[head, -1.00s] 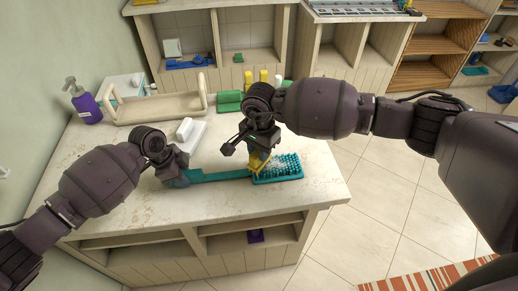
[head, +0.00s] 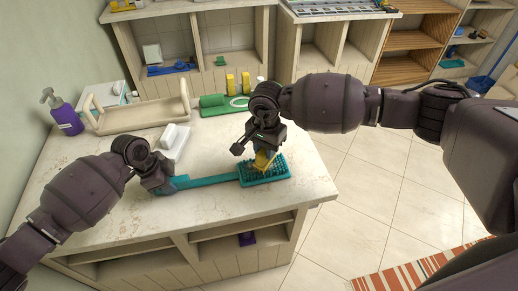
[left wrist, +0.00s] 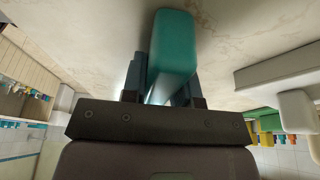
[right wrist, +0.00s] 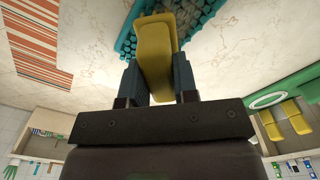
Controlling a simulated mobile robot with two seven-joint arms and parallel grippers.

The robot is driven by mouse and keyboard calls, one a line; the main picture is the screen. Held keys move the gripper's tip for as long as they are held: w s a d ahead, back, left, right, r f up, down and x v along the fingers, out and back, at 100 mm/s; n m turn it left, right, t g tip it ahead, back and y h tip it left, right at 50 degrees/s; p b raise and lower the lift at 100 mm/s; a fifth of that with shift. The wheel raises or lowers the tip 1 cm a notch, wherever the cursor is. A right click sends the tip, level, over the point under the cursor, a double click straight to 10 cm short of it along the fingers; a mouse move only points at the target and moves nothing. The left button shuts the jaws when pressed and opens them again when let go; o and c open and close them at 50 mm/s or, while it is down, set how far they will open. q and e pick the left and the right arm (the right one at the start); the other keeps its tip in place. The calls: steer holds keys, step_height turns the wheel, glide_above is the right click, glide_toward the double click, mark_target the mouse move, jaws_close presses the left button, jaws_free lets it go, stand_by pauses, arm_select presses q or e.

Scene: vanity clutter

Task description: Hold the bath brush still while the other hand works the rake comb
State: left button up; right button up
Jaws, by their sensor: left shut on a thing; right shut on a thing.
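The teal bath brush (head: 208,180) lies on the marble-look counter, its bristle head (head: 278,172) to the right and its handle to the left. My left gripper (head: 166,186) is shut on the handle end, and the teal handle (left wrist: 174,45) shows between its fingers in the left wrist view. My right gripper (head: 262,150) is shut on the yellow rake comb (head: 262,161) over the bristles. In the right wrist view the comb (right wrist: 156,55) sits between the fingers, its far end at the teal bristles (right wrist: 128,42).
A beige tray with handles (head: 140,112) stands behind. A white block on a base (head: 172,138) is behind the brush handle. A purple pump bottle (head: 64,114) stands at the back left. A green item (head: 213,104) lies at the back. The counter's front (head: 130,215) is clear.

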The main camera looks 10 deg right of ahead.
steer(key=shift+d+f, duration=0.1)
steer(key=shift+d, duration=2.4)
steer(key=shift+a, duration=5.4)
steer(key=shift+w, duration=0.15)
steer(key=shift+w+d, duration=0.1)
steer(key=shift+d, duration=0.05)
steer(key=shift+d, duration=5.25)
